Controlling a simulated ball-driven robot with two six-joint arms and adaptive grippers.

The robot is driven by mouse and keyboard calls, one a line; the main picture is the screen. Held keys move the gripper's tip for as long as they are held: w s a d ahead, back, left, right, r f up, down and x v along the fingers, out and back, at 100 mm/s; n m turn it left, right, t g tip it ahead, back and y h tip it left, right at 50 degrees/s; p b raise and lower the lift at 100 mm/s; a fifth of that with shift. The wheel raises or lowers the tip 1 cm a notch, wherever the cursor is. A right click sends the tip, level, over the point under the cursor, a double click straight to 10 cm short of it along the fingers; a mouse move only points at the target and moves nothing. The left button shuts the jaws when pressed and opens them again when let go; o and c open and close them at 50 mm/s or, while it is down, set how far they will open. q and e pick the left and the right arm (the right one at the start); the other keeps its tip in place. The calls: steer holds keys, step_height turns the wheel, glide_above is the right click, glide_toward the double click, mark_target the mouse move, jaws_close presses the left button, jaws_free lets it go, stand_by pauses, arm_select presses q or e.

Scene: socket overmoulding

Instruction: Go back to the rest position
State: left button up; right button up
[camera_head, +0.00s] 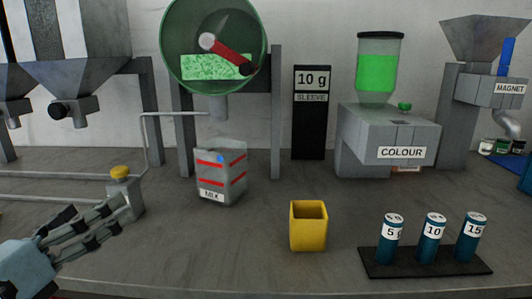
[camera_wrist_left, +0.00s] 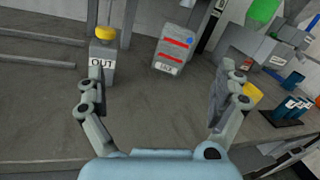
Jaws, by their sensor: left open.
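My left gripper (camera_head: 97,227) is at the lower left of the head view, open and empty above the grey bench (camera_head: 180,245). Its two spread fingers also show in the left wrist view (camera_wrist_left: 160,95), with nothing between them but bare bench. A grey post with a yellow button (camera_head: 120,172) stands just beyond the fingertips; in the wrist view it reads OUT (camera_wrist_left: 103,62). My right gripper is not in view; a small blue part at the right edge of the head view is too cut off to identify.
Behind are a green drum (camera_head: 170,45), the COLOUR machine (camera_head: 390,135) and the MAGNET hopper (camera_head: 485,38). Bench front centre-left is clear.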

arm_select(q)
steer(key=s+a+n+y, duration=0.2)
steer(key=a+n+y, duration=0.7)
steer(key=n, duration=0.7)
steer(key=s+a+f+n+g+y, duration=0.3)
steer(key=s+f+n+g, duration=0.2)
steer(key=n, duration=0.4)
steer(key=s+d+f+n+g+h, duration=0.3)
steer(key=s+d+f+n+g, duration=0.2)
steer(key=s, duration=0.3)
steer(key=s+d+f+n+g+h, duration=0.3)
steer(key=s+d+f+n+g, duration=0.25)
steer(key=s, duration=0.25)
steer(key=s+a+f+g, duration=0.1)
steer(key=s+a+f, duration=0.1)
steer(key=f, duration=1.2)
steer(key=s+a+f, duration=0.2)
steer(key=f, duration=1.3)
steer(key=s+f+g, duration=0.1)
steer(key=s+f, duration=1.1)
steer(key=s, duration=0.5)
steer(key=shift+s+a+f, duration=0.2)
steer(key=shift+s+f, duration=0.05)
steer(key=shift+f, duration=0.05)
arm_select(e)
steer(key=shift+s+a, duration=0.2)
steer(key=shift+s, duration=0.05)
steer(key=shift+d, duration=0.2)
